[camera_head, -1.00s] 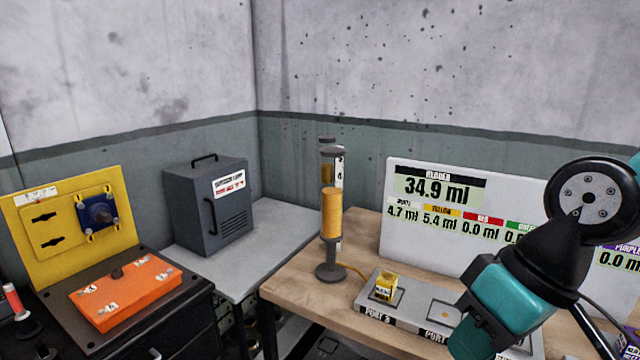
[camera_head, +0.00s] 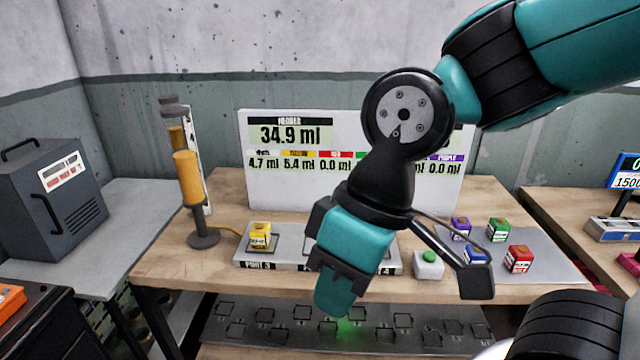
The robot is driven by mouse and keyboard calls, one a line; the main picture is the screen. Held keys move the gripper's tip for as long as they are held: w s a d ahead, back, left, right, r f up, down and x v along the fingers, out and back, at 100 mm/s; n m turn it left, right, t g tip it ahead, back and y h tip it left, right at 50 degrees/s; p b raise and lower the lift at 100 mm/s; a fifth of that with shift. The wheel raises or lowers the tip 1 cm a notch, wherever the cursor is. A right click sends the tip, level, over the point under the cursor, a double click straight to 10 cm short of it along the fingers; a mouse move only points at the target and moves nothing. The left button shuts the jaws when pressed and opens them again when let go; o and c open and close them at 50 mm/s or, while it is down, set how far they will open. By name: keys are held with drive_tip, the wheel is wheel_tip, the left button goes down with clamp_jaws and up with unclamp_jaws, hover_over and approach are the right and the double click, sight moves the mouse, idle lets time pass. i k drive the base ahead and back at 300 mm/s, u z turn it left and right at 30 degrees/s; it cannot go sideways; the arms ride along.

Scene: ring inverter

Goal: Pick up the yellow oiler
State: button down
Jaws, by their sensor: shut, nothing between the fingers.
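The yellow oiler, a small yellow block with a white label (camera_head: 260,236), stands upright in the left slot of the grey port strip (camera_head: 287,246) on the wooden table. My gripper (camera_head: 335,302) is teal and black, tilted downward, shut and empty. In the picture it is to the right of and lower than the yellow oiler, clear of it. My gripper covers the middle of the port strip.
A stand with a yellow cylinder (camera_head: 187,178) rises left of the oiler. A white display board (camera_head: 278,182) stands behind. Purple (camera_head: 460,226), green (camera_head: 498,229), blue (camera_head: 475,255) and red (camera_head: 518,259) blocks sit at the right. A slotted rack (camera_head: 262,325) lies below the tabletop.

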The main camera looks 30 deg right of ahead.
sight(260, 233)
drive_tip(key=u, duration=0.15)
drive_tip(key=k, duration=0.4)
drive_tip(key=u, duration=1.1)
drive_tip(key=i, duration=0.75)
drive_tip(key=z, duration=1.05)
drive_tip(key=i, duration=0.65)
drive_tip(key=z, duration=0.65)
